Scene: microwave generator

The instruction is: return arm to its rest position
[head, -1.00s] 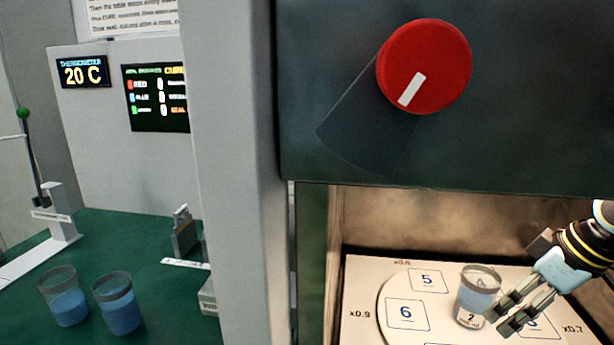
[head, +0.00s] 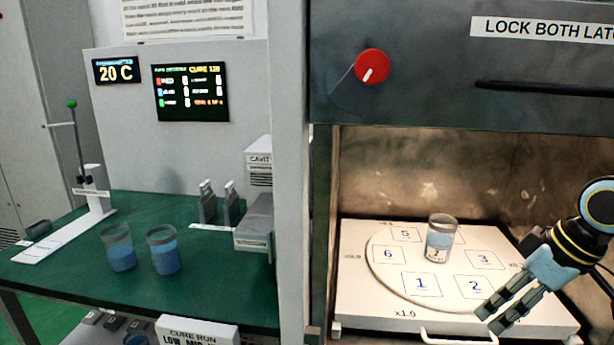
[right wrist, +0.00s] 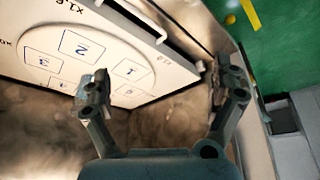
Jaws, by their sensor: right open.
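My right gripper (head: 489,320) is open and empty at the front right of the microwave opening, near the tray's front right part. It also shows in the right wrist view (right wrist: 158,88), with its two fingers spread and nothing between them. The gripper is well apart from the cup. My left gripper is not in view.
The microwave's dark raised front (head: 420,100) with a red knob (head: 372,65) hangs over the opening. A white handle (head: 458,338) sticks out in front. Two blue-filled cups (head: 121,255) (head: 165,257) stand on the green table (head: 60,270) at left.

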